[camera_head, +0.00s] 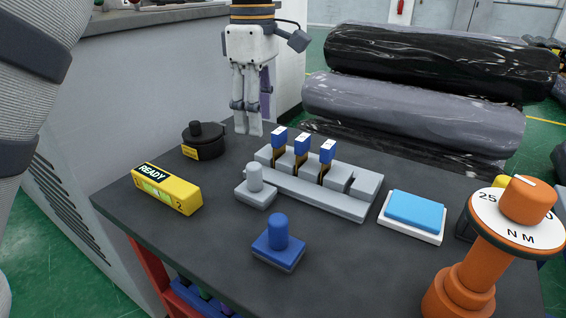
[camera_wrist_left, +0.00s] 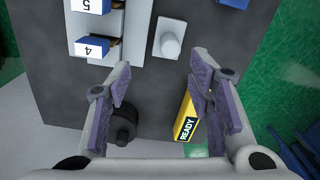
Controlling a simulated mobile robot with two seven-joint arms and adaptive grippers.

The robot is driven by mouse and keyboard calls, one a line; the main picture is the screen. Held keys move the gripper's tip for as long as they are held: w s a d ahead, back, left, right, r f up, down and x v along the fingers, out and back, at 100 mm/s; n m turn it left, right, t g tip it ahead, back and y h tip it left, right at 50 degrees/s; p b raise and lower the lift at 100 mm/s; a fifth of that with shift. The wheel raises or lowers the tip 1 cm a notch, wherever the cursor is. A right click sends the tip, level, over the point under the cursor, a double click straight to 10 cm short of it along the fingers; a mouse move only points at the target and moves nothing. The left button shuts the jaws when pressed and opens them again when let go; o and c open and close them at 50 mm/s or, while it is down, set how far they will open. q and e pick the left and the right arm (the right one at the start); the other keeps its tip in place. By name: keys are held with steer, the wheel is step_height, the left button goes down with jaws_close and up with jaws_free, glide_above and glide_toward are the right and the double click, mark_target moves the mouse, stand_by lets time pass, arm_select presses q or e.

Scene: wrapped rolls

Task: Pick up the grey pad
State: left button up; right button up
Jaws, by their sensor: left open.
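The grey pad (camera_head: 254,193) is a small square grey block with an upright round knob, lying on the dark table in front of the left end of a grey slotted rack. It also shows in the left wrist view (camera_wrist_left: 167,42), beyond my fingertips and roughly between their lines. My left gripper (camera_head: 248,131) is above the far side of the table, fingers pointing down, behind the pad in the head view. It is open and empty, with both purple-lined fingers (camera_wrist_left: 159,68) apart in the wrist view. My right gripper is not in view.
The grey rack (camera_head: 318,193) holds several blue-topped tabs. A blue knobbed pad (camera_head: 278,246), yellow READY box (camera_head: 167,190), black round knob (camera_head: 204,143), white-and-blue block (camera_head: 413,214) and orange dial tool (camera_head: 470,265) surround it. Wrapped rolls (camera_head: 415,112) lie behind the table.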

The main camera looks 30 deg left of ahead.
mark_target(253, 166)
arm_select(q)
steer(key=f, duration=0.1)
steer(key=s+f, duration=0.1)
steer(key=f, duration=0.2)
steer(key=shift+s, duration=0.4)
step_height(253, 166, down, 7)
steer(key=shift+a+r+p, duration=0.15)
steer(key=shift+p, duration=0.2)
steer(key=shift+f, duration=0.4)
jaws_close()
